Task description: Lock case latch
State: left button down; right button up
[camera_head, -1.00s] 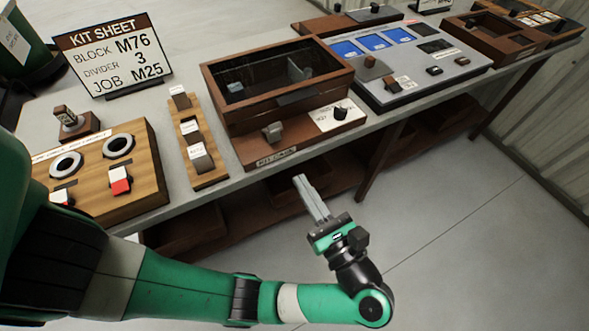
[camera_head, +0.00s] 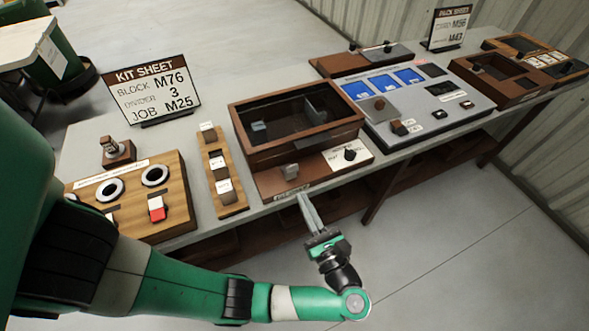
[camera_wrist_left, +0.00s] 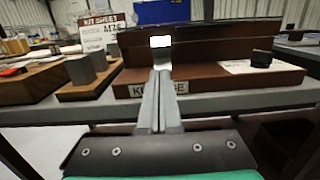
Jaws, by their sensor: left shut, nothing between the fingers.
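The kit case (camera_head: 292,152) is a brown box with a dark clear top at the middle of the bench. A small grey latch (camera_head: 290,172) sits on its front ledge. In the left wrist view the latch (camera_wrist_left: 165,57) is straight ahead, partly hidden behind the fingertips. My left gripper (camera_head: 305,200) is shut and empty, in front of the case's front edge, pointing at the latch. In the left wrist view its fingers (camera_wrist_left: 160,80) overlap the case's label plate; whether they touch the case cannot be told. My right gripper is not in view.
A black knob (camera_head: 350,154) on a white plate sits right of the latch. A wooden strip with several blocks (camera_head: 222,172) and a button panel (camera_head: 130,205) stand to the left. A blue-screen console (camera_head: 425,112) is to the right. The floor in front is clear.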

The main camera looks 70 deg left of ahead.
aim_at(295, 187)
pick_arm(q)
jog(key=a, duration=0.5)
jog(key=shift+s+r+p, duration=0.15)
jog(key=shift+s+p, duration=0.15)
jog(key=shift+s, duration=0.1)
jog(key=shift+a, duration=0.4)
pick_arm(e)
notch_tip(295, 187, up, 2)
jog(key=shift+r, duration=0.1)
pick_arm(q)
jog(key=shift+a+r, duration=0.1)
jog(key=shift+r, duration=0.05)
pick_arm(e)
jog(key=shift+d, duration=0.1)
